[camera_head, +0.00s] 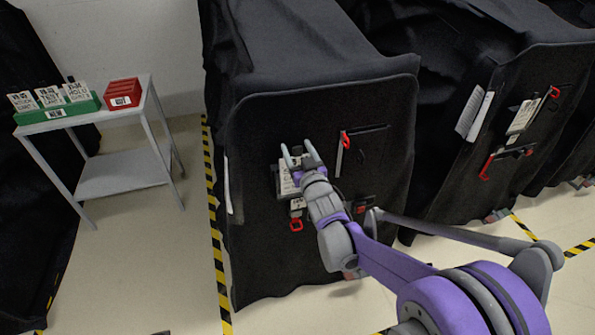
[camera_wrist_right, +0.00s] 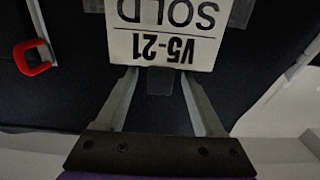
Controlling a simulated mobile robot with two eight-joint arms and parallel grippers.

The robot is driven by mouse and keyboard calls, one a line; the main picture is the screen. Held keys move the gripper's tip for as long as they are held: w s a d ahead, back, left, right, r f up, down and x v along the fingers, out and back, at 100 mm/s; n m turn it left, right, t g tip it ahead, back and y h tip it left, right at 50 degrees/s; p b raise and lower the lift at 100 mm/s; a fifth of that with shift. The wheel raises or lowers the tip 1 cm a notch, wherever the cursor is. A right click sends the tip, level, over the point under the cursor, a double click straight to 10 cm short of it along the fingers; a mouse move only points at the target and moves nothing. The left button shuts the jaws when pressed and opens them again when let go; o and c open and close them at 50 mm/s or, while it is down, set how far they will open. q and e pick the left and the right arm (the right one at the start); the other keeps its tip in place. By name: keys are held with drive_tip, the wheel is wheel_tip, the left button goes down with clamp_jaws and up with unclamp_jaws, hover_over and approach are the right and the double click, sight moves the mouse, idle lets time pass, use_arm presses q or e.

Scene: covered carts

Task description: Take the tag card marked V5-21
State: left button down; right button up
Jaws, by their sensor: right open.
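The white tag card (camera_wrist_right: 165,35) marked V5-21 and SOLD shows upside down at the top of the right wrist view. In the head view the card (camera_head: 287,184) sits on the front of the black-covered cart, partly hidden by my gripper. My right gripper (camera_head: 300,155) is open in front of the card. In the right wrist view its fingers (camera_wrist_right: 155,95) stand apart, to either side of a small dark tab at the card's edge. Nothing is held. My left gripper is not in view.
The covered cart (camera_head: 300,90) also carries a red-handled piece (camera_head: 345,140) and a red clip (camera_head: 296,225). Another covered cart (camera_head: 550,80) stands at the right. A grey side table (camera_head: 120,170) at the left holds a green card rack (camera_head: 60,112) and a red box (camera_head: 123,92).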

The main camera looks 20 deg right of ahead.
clamp_jaws()
idle(0.5)
